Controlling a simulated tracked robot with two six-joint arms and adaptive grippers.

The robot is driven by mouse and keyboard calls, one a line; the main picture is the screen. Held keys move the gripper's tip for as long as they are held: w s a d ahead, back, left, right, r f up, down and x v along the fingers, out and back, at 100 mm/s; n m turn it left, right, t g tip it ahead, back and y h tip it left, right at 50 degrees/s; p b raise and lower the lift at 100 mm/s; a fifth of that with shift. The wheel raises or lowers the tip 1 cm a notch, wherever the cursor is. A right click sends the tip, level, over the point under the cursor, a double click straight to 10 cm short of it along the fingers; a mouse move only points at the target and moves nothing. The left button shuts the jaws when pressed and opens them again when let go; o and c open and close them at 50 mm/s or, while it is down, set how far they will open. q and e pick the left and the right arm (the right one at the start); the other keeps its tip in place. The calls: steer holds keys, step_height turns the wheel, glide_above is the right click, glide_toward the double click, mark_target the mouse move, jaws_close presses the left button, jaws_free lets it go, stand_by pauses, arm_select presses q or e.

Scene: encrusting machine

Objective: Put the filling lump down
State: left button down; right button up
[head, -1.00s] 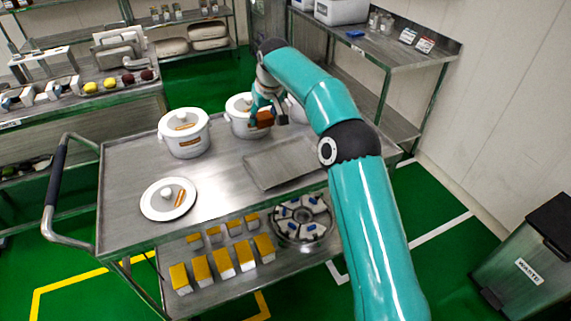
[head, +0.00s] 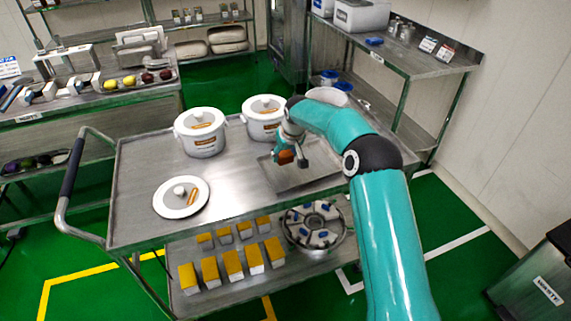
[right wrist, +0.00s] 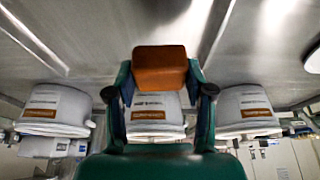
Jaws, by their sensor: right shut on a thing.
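My right gripper (head: 290,158) is shut on the filling lump (head: 285,157), a small orange-brown block. It holds the lump over the left part of the flat metal tray (head: 318,181) on the cart top. Whether the lump touches the tray is not clear in the head view. In the right wrist view, the lump (right wrist: 160,68) sits between the two fingers of the gripper (right wrist: 160,80), with steel surface beyond it. My left gripper is not in view.
White pots stand behind the tray: a left one (head: 201,140) and a middle one (head: 262,122); the right wrist view shows three. The lower shelf holds yellow-topped blocks (head: 233,264) and a round machine part (head: 314,225).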

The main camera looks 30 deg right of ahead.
mark_target(286, 163)
step_height(286, 163, down, 4)
steer(key=shift+r+p, duration=0.15)
steer(key=shift+p, duration=0.15)
steer(key=shift+f, duration=0.4)
steer(key=shift+f, duration=0.15)
steer(key=o, duration=1.2)
steer(key=shift+r, duration=0.2)
